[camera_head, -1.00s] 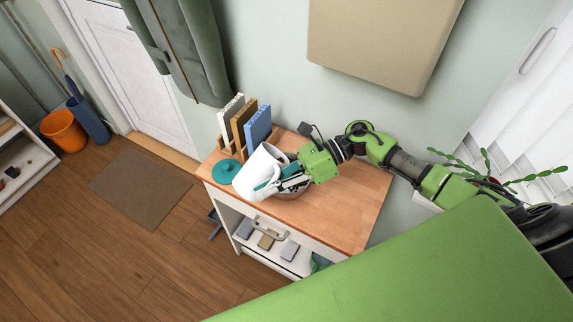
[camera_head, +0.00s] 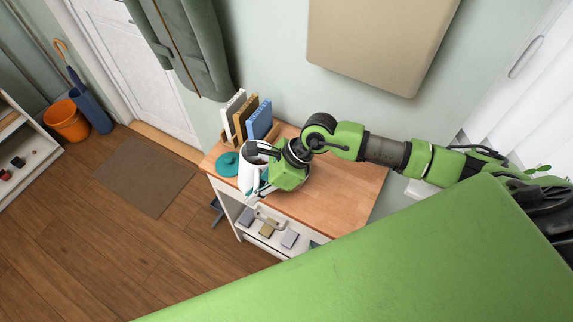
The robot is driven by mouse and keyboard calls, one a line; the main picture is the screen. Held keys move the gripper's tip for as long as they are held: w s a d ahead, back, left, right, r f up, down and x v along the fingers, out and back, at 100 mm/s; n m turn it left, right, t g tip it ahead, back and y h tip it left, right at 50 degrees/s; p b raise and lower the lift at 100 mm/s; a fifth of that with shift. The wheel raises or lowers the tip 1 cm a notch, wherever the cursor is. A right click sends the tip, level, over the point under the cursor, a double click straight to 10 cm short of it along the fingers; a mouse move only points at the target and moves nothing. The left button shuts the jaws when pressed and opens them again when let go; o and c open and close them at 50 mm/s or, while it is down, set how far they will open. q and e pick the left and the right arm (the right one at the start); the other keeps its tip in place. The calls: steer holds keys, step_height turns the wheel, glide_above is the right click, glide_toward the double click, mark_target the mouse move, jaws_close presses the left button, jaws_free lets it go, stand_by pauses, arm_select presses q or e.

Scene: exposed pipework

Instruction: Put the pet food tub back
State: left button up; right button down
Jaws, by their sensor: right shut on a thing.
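The white pet food tub (camera_head: 247,178) stands close to upright at the left front part of the wooden-topped cabinet (camera_head: 340,195), its open mouth facing up. My right gripper (camera_head: 264,178) reaches in from the right and is shut on the tub's side. The gripper and wrist hide part of the tub, and I cannot tell whether its base touches the top. A round teal lid-like disc (camera_head: 227,164) lies just left of the tub. My left gripper is not in view.
Several upright books (camera_head: 258,120) stand in a holder behind the tub. The right part of the cabinet top is clear. Small boxes (camera_head: 289,239) sit on the shelf below. A beige panel (camera_head: 380,45) hangs on the wall above.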

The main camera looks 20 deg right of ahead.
steer(key=shift+s+a+f+h, duration=0.1)
steer(key=shift+a+f+h, duration=0.05)
steer(key=shift+a+h, duration=0.3)
steer(key=shift+a+t+h, duration=0.2)
steer(key=shift+t+h, duration=0.1)
steer(key=shift+h, duration=0.55)
